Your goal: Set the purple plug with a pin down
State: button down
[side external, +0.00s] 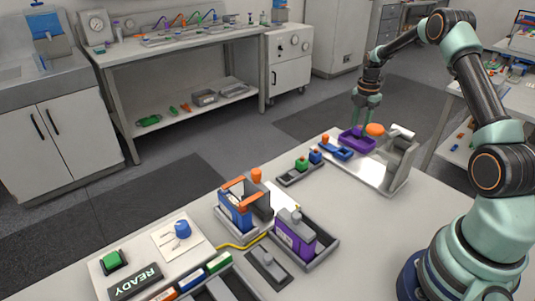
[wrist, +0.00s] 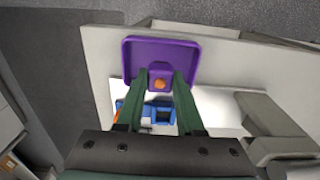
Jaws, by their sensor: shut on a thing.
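My gripper (side external: 364,130) points down at the far end of the bench, over a shallow purple tray (side external: 346,141). In the wrist view my green fingers (wrist: 160,82) are closed on the sides of a small purple plug (wrist: 159,75) with an orange pin (wrist: 160,85) on it. The plug lies within the outline of the purple tray (wrist: 132,52). I cannot tell whether it touches the tray floor.
A blue tray (side external: 337,150) lies close beside the purple one. A grey upright fixture (side external: 398,160) stands to the right, with an orange round part (side external: 375,129) nearby. A rack (side external: 288,180) holds a green plug (side external: 301,164) and a blue plug (side external: 315,156). Battery holders stand nearer.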

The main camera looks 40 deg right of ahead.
jog(key=shift+f, duration=1.05)
jog(key=shift+f, duration=0.15)
jog(key=c, duration=0.5)
grip_release()
jog(key=shift+c, duration=0.2)
